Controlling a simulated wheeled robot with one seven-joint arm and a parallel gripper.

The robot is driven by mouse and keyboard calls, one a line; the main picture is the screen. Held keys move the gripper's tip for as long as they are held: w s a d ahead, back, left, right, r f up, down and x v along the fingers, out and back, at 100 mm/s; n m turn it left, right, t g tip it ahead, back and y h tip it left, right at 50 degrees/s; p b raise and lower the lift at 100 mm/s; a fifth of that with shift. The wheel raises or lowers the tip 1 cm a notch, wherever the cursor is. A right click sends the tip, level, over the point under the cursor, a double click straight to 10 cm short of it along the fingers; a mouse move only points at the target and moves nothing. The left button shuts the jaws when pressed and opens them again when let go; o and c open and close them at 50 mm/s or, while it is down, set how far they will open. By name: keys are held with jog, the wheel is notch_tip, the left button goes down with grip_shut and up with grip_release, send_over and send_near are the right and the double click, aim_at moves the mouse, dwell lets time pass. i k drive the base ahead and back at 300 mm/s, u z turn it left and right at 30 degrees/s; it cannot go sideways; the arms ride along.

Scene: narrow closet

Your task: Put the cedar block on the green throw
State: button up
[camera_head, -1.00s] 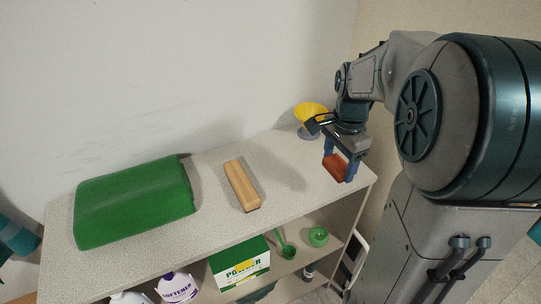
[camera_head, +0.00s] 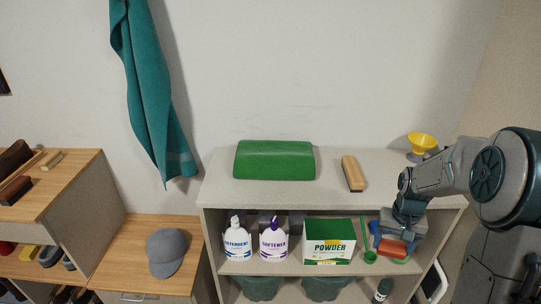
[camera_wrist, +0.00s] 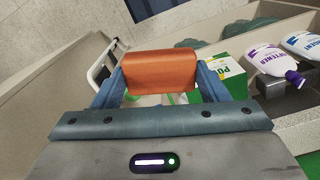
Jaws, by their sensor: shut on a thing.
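The cedar block is a reddish-orange block (camera_head: 391,249), held between the two blue fingers of my gripper (camera_head: 397,241). In the wrist view the block (camera_wrist: 160,72) spans the gap between both fingers. My gripper is shut on it, in front of the shelf unit's right side and below the top surface. The green throw (camera_head: 274,161) lies folded on the top of the shelf unit, to the left of my gripper and against the wall. Its top shows clear.
A wooden brush (camera_head: 352,173) lies right of the throw, and a yellow funnel (camera_head: 422,141) is at the far right of the top. Below are a detergent bottle (camera_head: 237,241), a softener bottle (camera_head: 273,242) and a powder box (camera_head: 329,243). A grey cap (camera_head: 166,252) sits on the left bench.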

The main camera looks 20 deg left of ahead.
aim_at(275, 157)
jog(key=u, duration=0.55)
jog(key=k, duration=0.6)
jog(key=u, duration=0.8)
jog(key=i, duration=0.85)
jog(key=z, duration=0.4)
